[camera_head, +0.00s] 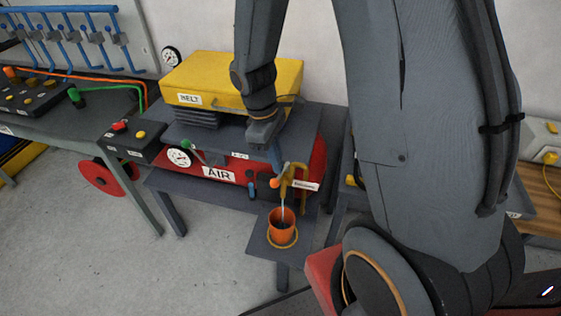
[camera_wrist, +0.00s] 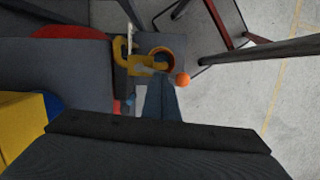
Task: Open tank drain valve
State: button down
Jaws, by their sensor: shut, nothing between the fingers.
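The red tank (camera_head: 318,160) marked AIR sits under the bench. At its right end is a yellow drain pipe (camera_head: 301,180), seen also in the wrist view (camera_wrist: 135,59). An orange ball (camera_head: 275,183) on the valve's handle shows just right of my fingertips in the wrist view (camera_wrist: 182,79). My gripper (camera_head: 278,168) is shut and empty, pointing down at the valve; in the wrist view its fingertips (camera_wrist: 160,76) lie close beside the ball. I cannot tell whether they touch. A thin pale streak runs from the pipe into the orange cup (camera_head: 281,236).
The cup stands on a small dark shelf (camera_head: 262,246). A yellow BELT cover (camera_head: 235,80), a dark box with red and yellow buttons (camera_head: 130,141) and a gauge (camera_head: 179,157) are left of my arm. A blue handle (camera_head: 251,190) hangs near the tank.

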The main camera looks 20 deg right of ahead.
jog(key=w+a+r, duration=0.1)
jog(key=w+r, duration=0.1)
jog(key=r, duration=0.4)
jog(key=w+a+r+b, duration=0.1)
jog(key=a+r, duration=0.1)
jog(key=r, duration=0.4)
jog(key=shift+w, duration=0.35)
jog(key=shift+a+f, duration=0.1)
